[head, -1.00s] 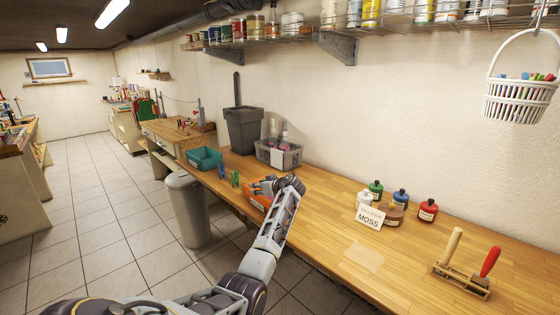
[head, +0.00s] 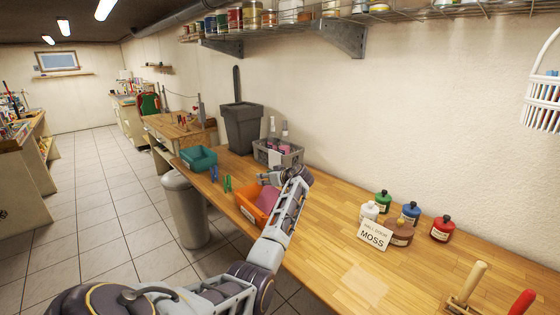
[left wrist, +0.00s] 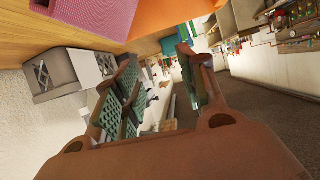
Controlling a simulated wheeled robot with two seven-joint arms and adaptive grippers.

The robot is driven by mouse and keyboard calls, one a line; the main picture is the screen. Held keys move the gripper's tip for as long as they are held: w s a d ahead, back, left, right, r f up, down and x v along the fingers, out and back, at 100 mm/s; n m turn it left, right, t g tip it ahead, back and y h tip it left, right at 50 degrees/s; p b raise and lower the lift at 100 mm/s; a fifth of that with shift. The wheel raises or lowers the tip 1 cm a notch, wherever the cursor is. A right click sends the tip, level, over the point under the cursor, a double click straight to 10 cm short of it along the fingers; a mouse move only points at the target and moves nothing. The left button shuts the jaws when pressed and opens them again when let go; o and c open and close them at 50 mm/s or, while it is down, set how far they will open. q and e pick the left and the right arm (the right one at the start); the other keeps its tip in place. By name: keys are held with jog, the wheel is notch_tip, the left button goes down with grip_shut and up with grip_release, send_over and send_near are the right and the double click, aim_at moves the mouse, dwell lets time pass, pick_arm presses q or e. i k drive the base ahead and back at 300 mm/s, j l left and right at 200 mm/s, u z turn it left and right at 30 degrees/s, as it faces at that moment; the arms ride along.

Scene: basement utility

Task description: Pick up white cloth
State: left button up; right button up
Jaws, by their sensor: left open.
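I cannot make out a white cloth for certain in either view. My left gripper (head: 270,178) is over the back of the orange bin (head: 246,201) on the wooden bench, and the arm partly hides the bin. In the left wrist view the open jaws (left wrist: 160,75) have green pads and hold nothing. A pink-purple cloth (head: 268,199) lies in the orange bin; a pink textured cloth (left wrist: 95,22) also shows in the left wrist view beside the orange wall. My right gripper is not in view.
A grey crate (head: 265,155) with bottles stands behind the orange bin. A teal bin (head: 199,160) and clothespins (head: 227,184) are to its left. Paint jars (head: 410,213) and a MOSS sign (head: 374,236) stand to the right. A pale flat square (head: 365,280) lies on the bench.

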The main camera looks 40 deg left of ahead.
aim_at(274, 156)
jog(key=i+j, duration=0.2)
jog(key=i, duration=0.25)
jog(key=i+j, duration=0.2)
jog(key=i, duration=0.25)
jog(key=j, duration=1.05)
